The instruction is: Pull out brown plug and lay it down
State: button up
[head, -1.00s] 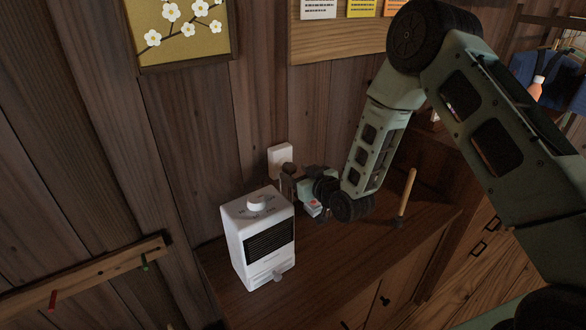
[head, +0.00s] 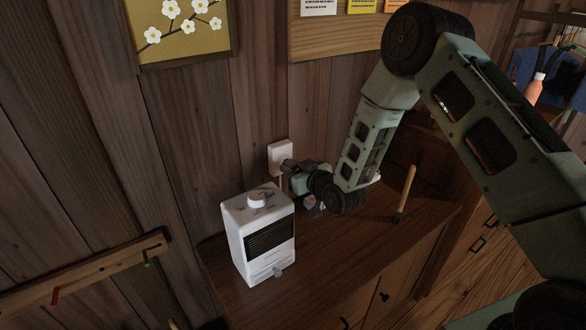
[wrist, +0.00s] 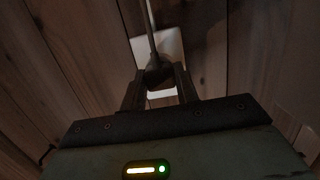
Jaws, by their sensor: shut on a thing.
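The white wall outlet plate (head: 277,154) is on the plank wall behind the heater; it also shows in the wrist view (wrist: 171,44). My gripper (head: 287,166) is at the plate's right side. In the wrist view my gripper (wrist: 159,86) is shut on the dark brown plug (wrist: 158,71), with the plate right behind it. A thin cord (wrist: 151,25) runs up the picture from the plug. The plug is mostly hidden by my gripper in the head view. I cannot tell whether its pins are in the outlet.
A white heater (head: 262,235) with a top knob stands on the wooden cabinet top, left of and below my gripper. A small object (head: 313,207) lies partly hidden under my wrist. The front of the top (head: 335,255) is clear.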

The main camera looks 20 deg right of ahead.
jog(key=shift+v, duration=0.8)
jog(key=shift+s+d+f, duration=0.1)
jog(key=shift+s+f, duration=0.05)
jog(key=shift+s, duration=0.05)
jog(key=shift+s+d, duration=0.2)
jog(key=shift+s, duration=0.5)
jog(key=shift+s+d, duration=0.25)
jog(key=shift+s, duration=0.4)
jog(key=shift+s+d, duration=0.1)
jog(key=shift+s, duration=0.25)
jog(key=shift+s, duration=0.15)
jog(key=shift+b, duration=0.3)
